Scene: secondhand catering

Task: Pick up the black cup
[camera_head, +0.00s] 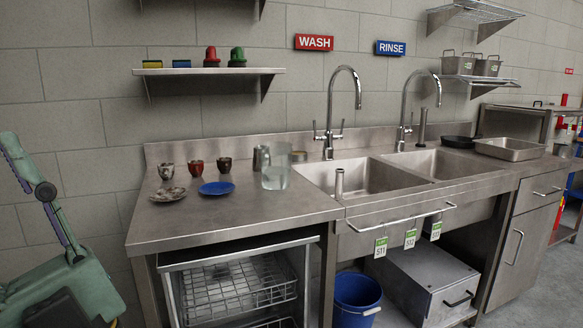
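Three small cups stand in a row near the back left of the steel counter (260,205). The left cup (166,171) is dark with pale mottling. The middle cup (196,168) is reddish brown. The right cup (224,165) looks dark with some reddish tone. They are small in view, and I cannot tell for sure which is the black one. All three seem upright and apart from each other. My gripper is not in view.
A mottled saucer (167,194) and a blue saucer (217,188) lie before the cups. A clear jug (275,168) and metal canister (261,157) stand right, by the sinks (365,178). A shelf (208,71) hangs above. A green machine (60,285) stands left.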

